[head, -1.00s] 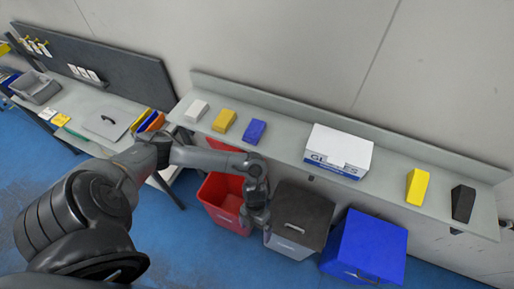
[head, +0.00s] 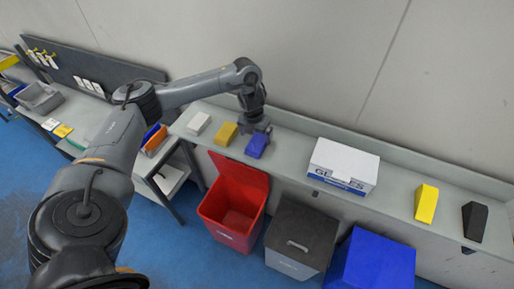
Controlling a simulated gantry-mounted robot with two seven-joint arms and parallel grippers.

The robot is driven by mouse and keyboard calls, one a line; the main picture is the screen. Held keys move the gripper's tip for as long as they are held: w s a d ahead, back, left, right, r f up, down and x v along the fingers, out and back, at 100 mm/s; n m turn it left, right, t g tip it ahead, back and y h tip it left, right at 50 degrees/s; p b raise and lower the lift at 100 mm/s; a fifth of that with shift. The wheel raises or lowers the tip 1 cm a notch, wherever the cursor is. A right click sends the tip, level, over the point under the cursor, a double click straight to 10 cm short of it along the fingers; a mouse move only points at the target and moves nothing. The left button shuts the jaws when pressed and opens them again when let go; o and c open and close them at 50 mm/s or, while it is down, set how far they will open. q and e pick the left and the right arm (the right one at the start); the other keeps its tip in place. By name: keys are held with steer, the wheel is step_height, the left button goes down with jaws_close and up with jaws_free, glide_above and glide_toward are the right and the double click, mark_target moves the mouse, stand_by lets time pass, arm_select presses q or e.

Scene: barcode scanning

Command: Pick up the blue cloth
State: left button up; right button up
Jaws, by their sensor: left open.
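The blue cloth (head: 256,146) is a small folded block on the grey wall shelf, between a yellow cloth (head: 223,134) and a white glove box. My left gripper (head: 256,129) points down right above and behind the blue cloth, with its fingertips close to the cloth's far end. It is open, and I cannot tell whether it touches the cloth. My right gripper is not in view.
On the shelf (head: 300,140) stand a white block (head: 198,123), the glove box (head: 343,166), a yellow wedge (head: 426,203) and a black wedge (head: 474,221). Below are red (head: 213,207), grey (head: 297,240) and blue (head: 378,262) bins. A workbench is at left.

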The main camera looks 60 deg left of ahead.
mark_target(257, 142)
arm_select(q)
steer(key=shift+w+a+f+b, duration=0.15)
steer(key=shift+f+b, duration=0.2)
steer(key=shift+f, duration=0.55)
steer(key=shift+w+a+f+b, duration=0.1)
steer(key=shift+f+b, duration=0.2)
steer(key=shift+f, duration=0.55)
steer(key=shift+w+a+f+p, duration=0.2)
steer(key=shift+f+p, duration=0.1)
steer(key=shift+p, duration=0.1)
steer(key=shift+w+a+f, duration=0.15)
steer(key=shift+f, duration=1.2)
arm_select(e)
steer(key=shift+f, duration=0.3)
arm_select(q)
steer(key=c, duration=1)
steer(key=shift+c, duration=0.3)
steer(key=shift+r, duration=0.15)
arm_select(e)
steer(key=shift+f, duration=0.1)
